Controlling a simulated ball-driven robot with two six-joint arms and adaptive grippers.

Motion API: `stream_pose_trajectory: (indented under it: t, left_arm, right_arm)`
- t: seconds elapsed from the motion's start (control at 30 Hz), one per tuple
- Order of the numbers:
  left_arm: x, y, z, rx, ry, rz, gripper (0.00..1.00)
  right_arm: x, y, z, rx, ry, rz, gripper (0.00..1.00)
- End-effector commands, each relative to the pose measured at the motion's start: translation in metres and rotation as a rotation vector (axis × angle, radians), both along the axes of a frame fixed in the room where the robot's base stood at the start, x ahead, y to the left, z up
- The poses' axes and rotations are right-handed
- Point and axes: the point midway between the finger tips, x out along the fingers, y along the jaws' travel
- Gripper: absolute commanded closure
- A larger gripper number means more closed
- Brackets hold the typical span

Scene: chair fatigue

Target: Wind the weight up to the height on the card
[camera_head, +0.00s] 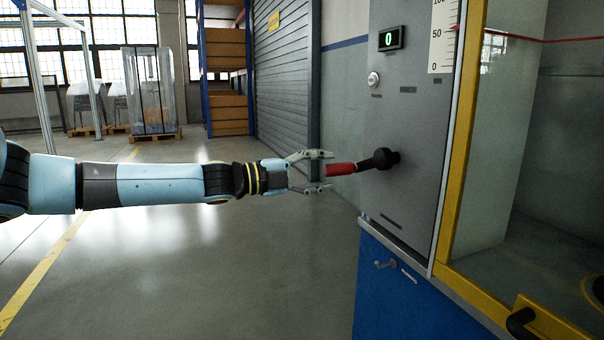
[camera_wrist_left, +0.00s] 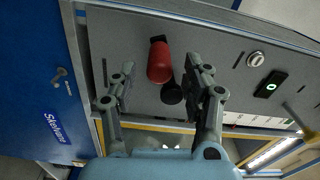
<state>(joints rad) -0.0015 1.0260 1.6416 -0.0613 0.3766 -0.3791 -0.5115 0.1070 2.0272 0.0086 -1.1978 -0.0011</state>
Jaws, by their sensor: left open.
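The winch crank has a red handle (camera_head: 341,169) and a black hub (camera_head: 386,158) on the grey machine panel (camera_head: 408,110). The small display (camera_head: 391,38) reads 0. A white scale (camera_head: 442,36) with marks 0, 50 and 100 stands at the panel's upper right. No card is clearly visible. My right gripper is not in view.
A round knob (camera_head: 373,79) sits below the display. A yellow frame (camera_head: 461,130) borders a glass-sided bay on the right. A blue cabinet (camera_head: 400,300) with a small hook stands below the panel. The floor (camera_head: 200,270) under my left arm is clear.

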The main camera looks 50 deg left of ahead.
Motion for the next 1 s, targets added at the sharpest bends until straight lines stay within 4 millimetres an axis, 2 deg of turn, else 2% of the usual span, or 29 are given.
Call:
stream_pose_trajectory:
  t: [0.43, 1.0]
  left_arm:
    - [-0.037, 0.013, -0.001, 0.002, 0.004, -0.011, 0.51]
    - [-0.044, 0.019, 0.000, 0.000, -0.001, 0.001, 0.51]
  right_arm:
    - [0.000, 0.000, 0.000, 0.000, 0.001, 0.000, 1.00]
    - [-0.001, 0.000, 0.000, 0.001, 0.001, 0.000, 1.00]
